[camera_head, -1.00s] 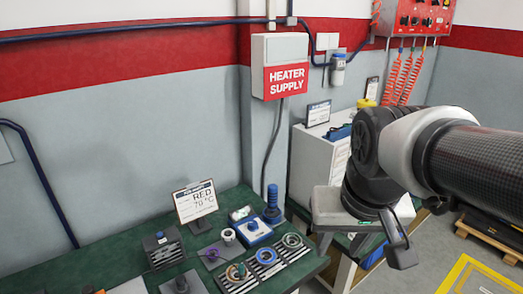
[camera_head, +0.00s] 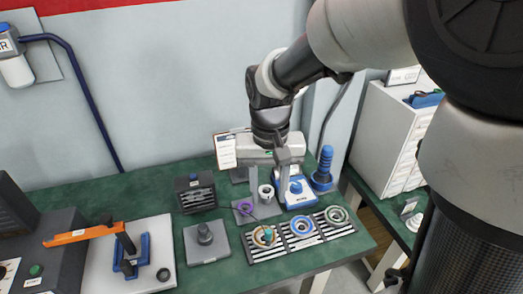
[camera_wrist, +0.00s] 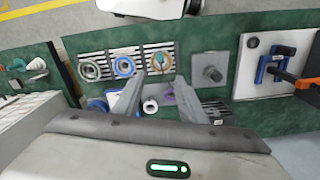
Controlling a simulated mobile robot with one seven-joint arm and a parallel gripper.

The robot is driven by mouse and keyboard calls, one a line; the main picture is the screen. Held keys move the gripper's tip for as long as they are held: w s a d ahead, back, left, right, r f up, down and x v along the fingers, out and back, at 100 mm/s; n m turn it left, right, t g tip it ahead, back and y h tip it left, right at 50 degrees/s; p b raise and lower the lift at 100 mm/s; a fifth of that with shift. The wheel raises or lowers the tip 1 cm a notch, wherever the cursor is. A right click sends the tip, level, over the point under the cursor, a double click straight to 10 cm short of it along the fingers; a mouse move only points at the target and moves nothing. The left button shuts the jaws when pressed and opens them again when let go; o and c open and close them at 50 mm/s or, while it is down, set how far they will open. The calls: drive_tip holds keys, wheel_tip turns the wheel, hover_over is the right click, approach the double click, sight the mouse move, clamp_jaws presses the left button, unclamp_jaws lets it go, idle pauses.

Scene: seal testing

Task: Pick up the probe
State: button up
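I cannot tell for certain which item is the probe. A ring with a small teal-tipped, orange-marked piece (camera_head: 267,236) lies in the left bay of a striped tray (camera_head: 294,246); this ring piece also shows in the wrist view (camera_wrist: 159,60). A purple ring with a thin dark piece (camera_head: 244,208) lies on a small grey plate left of the white cup. My gripper (camera_head: 283,180) points down above the back of the bench. In the wrist view my gripper (camera_wrist: 160,79) has its two fingers apart with nothing between them.
A blue ring (camera_head: 301,226) and a pale green ring (camera_head: 336,214) share the tray. A white cup (camera_head: 266,192), a blue-based device (camera_head: 299,194) and a tall blue cylinder (camera_head: 323,168) stand behind. An orange-handled blue press (camera_head: 132,250) and a grey knob plate (camera_head: 205,241) stand left.

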drive_tip(key=b, duration=0.1)
approach(268, 230)
wheel_tip(268, 230, down, 6)
drive_tip(key=shift+w+r, duration=0.1)
drive_tip(key=shift+r, duration=0.15)
drive_tip(key=f+b, duration=0.1)
drive_tip(key=f, duration=0.4)
drive_tip(key=shift+s+f, duration=0.1)
drive_tip(key=shift+s, duration=0.1)
clamp_jaws()
